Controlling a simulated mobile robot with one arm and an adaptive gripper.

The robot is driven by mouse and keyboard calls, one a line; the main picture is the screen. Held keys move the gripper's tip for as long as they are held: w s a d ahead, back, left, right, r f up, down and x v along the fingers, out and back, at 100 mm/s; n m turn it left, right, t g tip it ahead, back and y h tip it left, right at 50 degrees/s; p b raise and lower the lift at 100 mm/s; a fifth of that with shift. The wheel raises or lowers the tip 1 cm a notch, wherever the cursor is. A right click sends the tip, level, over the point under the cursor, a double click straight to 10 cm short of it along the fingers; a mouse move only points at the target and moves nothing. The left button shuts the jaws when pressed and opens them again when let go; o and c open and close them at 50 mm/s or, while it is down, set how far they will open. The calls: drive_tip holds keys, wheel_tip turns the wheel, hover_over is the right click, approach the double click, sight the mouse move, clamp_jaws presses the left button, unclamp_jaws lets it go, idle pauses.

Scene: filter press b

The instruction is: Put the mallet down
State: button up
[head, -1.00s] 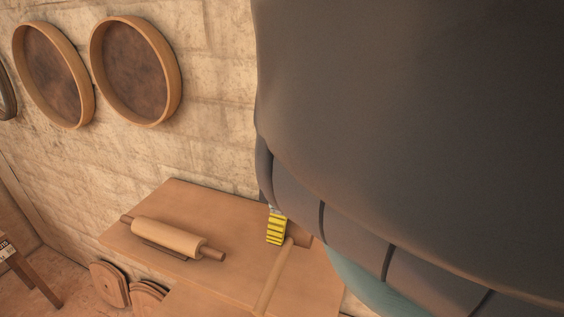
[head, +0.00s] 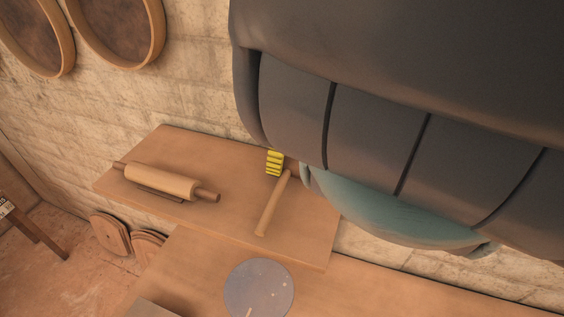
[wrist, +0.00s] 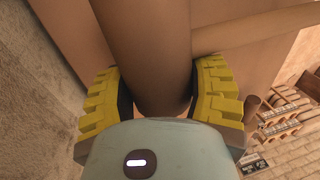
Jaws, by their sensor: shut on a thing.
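The wooden mallet shows by its pale handle (head: 272,205) in the head view, slanting over the wooden table (head: 222,222). Its head is mostly hidden behind my arm there. In the wrist view the thick brown mallet head (wrist: 146,55) lies between the two yellow finger pads, and the handle runs off to the right. My gripper (wrist: 157,88) is shut on the mallet head. One yellow finger of my gripper (head: 274,163) shows in the head view, low at the table's back edge. I cannot tell whether the mallet touches the tabletop.
A rolling pin (head: 160,181) lies on the table left of the mallet. A round grey disc (head: 259,287) lies on the nearer wooden surface. Sieves (head: 122,28) hang on the stone wall (head: 200,90). Bare tabletop lies between the rolling pin and the handle.

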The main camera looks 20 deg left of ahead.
drive_tip(key=shift+a+r+p, duration=0.2)
drive_tip(key=shift+a+p, duration=0.05)
drive_tip(key=shift+p, duration=0.15)
drive_tip(key=shift+f+p, duration=0.25)
drive_tip(key=shift+p, duration=0.15)
drive_tip(key=shift+s+d+f+p, duration=0.1)
drive_tip(key=shift+d+f+p, duration=0.45)
drive_tip(key=shift+f, duration=0.15)
drive_tip(key=o, duration=1.3)
